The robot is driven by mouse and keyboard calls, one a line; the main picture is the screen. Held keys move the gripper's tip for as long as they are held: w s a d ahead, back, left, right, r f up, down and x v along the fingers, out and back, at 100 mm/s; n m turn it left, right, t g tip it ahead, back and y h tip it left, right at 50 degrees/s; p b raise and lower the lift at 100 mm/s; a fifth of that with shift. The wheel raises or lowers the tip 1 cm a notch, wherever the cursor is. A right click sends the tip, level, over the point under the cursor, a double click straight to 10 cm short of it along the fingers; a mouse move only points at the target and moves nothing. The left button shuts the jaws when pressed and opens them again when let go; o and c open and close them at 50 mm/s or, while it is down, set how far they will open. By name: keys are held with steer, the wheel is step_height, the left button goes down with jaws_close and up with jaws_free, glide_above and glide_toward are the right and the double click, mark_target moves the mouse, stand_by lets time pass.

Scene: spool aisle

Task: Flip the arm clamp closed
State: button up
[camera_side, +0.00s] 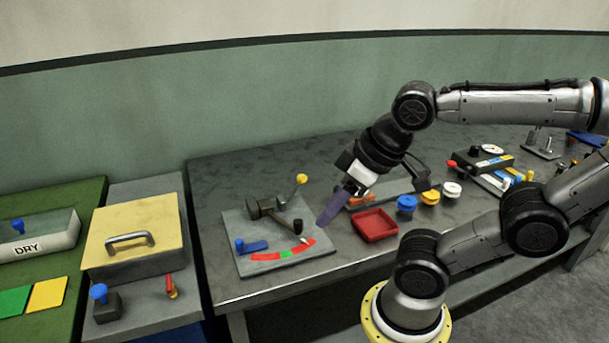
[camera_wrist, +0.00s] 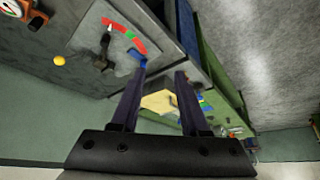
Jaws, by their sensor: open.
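A grey plate (camera_side: 235,222) on the bench carries a dark pivoting fixture (camera_side: 268,208), a thin lever with a yellow knob (camera_side: 301,179), a blue piece (camera_side: 252,246) and a red and green arc scale (camera_side: 285,253). The lever stands up at a tilt. I cannot tell for sure which part is the arm clamp. My gripper (camera_side: 328,214) is open and empty, at the plate's right side in the side view. In the wrist view its two fingers (camera_wrist: 161,74) are apart, with the blue piece (camera_wrist: 138,60) near the left fingertip and the yellow knob (camera_wrist: 59,60) farther left.
A red tray (camera_side: 375,225) lies right of the plate, with blue (camera_side: 406,204) and yellow (camera_side: 430,196) knobs beside it. A yellow-topped box with a handle (camera_side: 133,239) stands left. The bench's bare front edge runs below the plate.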

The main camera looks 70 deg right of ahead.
steer(key=shift+m, duration=0.4)
steer(key=c, duration=0.5)
steer(key=shift+r+m, duration=0.25)
steer(key=shift+m, duration=0.25)
jaws_close()
steer(key=w+d+r+m, duration=0.3)
steer(key=w+r+m, duration=0.4)
steer(key=w+m, duration=0.15)
steer(key=w+d+m+g+h, duration=0.1)
steer(key=w+d+m+g, duration=0.1)
steer(key=w+d+m, duration=0.55)
steer(key=w+d+f+m+g, duration=0.1)
steer(key=w+d+f+m, duration=0.15)
steer(key=d, duration=0.55)
steer(key=w+d+f+m, duration=0.1)
steer(key=w+d+f, duration=0.1)
steer(key=d+f, duration=0.35)
steer(key=s+d+f+m, duration=0.2)
steer(key=s+d+f, duration=0.1)
steer(key=d, duration=0.3)
steer(key=s+d+f+m+g+y, duration=0.1)
steer(key=s+d+f, duration=0.2)
steer(key=d+f, duration=0.2)
steer(key=shift+d+m, duration=0.35)
steer(key=shift+d, duration=0.7)
